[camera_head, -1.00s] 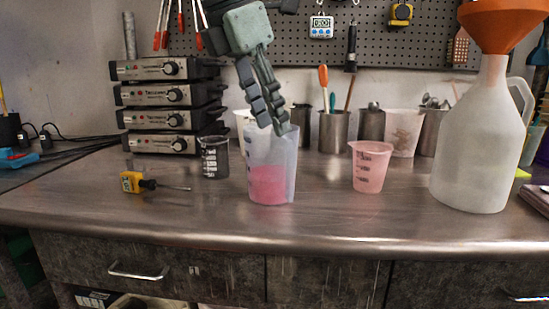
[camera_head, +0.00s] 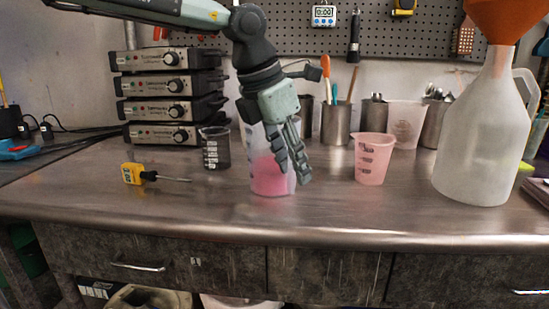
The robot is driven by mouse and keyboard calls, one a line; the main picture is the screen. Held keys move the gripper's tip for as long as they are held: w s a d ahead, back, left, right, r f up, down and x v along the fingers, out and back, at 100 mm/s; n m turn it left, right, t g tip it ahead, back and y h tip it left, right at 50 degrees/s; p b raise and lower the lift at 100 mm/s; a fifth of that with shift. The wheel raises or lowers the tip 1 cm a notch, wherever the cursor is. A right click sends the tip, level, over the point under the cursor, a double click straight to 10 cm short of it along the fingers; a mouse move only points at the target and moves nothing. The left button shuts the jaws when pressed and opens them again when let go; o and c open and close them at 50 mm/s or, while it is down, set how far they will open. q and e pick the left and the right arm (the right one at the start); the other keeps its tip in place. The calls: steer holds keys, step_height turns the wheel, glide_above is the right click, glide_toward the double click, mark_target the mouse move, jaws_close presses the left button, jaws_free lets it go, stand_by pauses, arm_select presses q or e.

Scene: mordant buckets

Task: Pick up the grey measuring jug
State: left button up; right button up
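The grey measuring jug (camera_head: 215,149) is a small dark, see-through jug with white marks. It stands upright on the bench, left of centre, in front of the stacked boxes. My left gripper (camera_head: 294,176) points down to the right of it, well apart from it. Its two fingers show a gap between them and overlap the right side of a taller clear jug (camera_head: 258,178) with pink liquid. I cannot tell whether they touch that jug. My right gripper is not in view.
A pink jug (camera_head: 372,160) stands right of the gripper, and a big white jug with an orange funnel (camera_head: 480,140) at far right. Stacked black boxes (camera_head: 165,110) stand behind the grey jug. The front bench strip is clear.

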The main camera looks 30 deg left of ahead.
arm_select(q)
steer(key=shift+f, duration=0.2)
jaws_close()
steer(key=shift+w+r, duration=0.1)
